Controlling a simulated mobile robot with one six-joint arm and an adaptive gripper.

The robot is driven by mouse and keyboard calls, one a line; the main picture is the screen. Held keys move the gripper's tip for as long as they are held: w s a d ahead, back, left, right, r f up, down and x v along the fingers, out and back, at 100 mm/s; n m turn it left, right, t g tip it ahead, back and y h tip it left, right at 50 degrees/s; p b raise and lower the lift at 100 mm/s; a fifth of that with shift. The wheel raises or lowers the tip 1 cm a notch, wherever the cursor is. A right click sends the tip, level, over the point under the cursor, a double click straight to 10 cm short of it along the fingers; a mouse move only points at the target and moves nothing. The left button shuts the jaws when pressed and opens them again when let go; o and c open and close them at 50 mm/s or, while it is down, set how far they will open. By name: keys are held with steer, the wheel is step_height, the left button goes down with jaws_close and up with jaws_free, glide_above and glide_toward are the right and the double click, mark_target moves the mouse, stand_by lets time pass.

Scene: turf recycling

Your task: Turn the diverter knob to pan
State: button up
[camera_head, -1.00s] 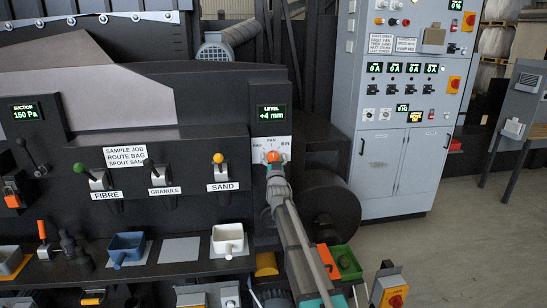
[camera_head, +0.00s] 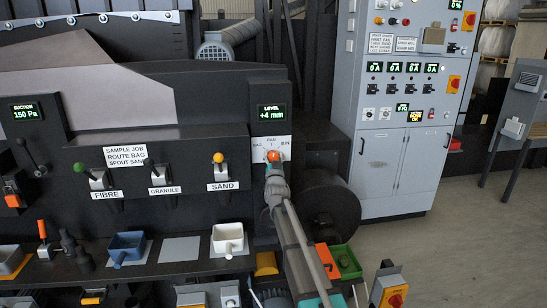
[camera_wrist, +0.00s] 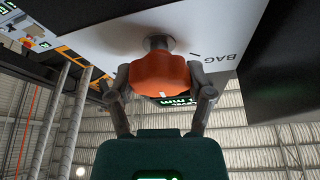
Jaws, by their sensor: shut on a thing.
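The orange diverter knob (camera_head: 273,156) sits on a white plate (camera_head: 285,147) marked BAG, PAN and BIN, below the LEVEL display (camera_head: 271,113). In the head view my gripper (camera_head: 273,168) reaches up to the knob from below. BAG is readable on the plate in the wrist view; which label the knob points at cannot be told.
Left of the knob are the levers for SAND (camera_head: 218,157), GRANULE (camera_head: 155,163) and FIBRE (camera_head: 82,167). A white pan (camera_head: 228,239) and a blue pan (camera_head: 127,246) stand on the shelf below. A grey control cabinet (camera_head: 405,160) stands right, with open floor beyond.

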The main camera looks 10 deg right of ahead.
steer(key=o, duration=1.1)
steer(key=shift+o, duration=0.2)
steer(key=shift+f, duration=0.1)
steer(key=s+a+f+n+g+y, duration=0.2)
steer(key=s+f+n+g+y, duration=0.1)
steer(key=s+f+g, duration=1.2)
steer(key=s+d+f+g, duration=0.1)
steer(key=s+f+g, duration=0.2)
steer(key=s, duration=1.2)
steer(key=s+d+f+g+h+b, duration=0.1)
steer(key=s+f+g, duration=0.3)
steer(key=s+f, duration=0.4)
steer(key=s, duration=0.7)
steer(key=shift+s+f+n, duration=0.2)
steer(key=shift+f+n, duration=0.2)
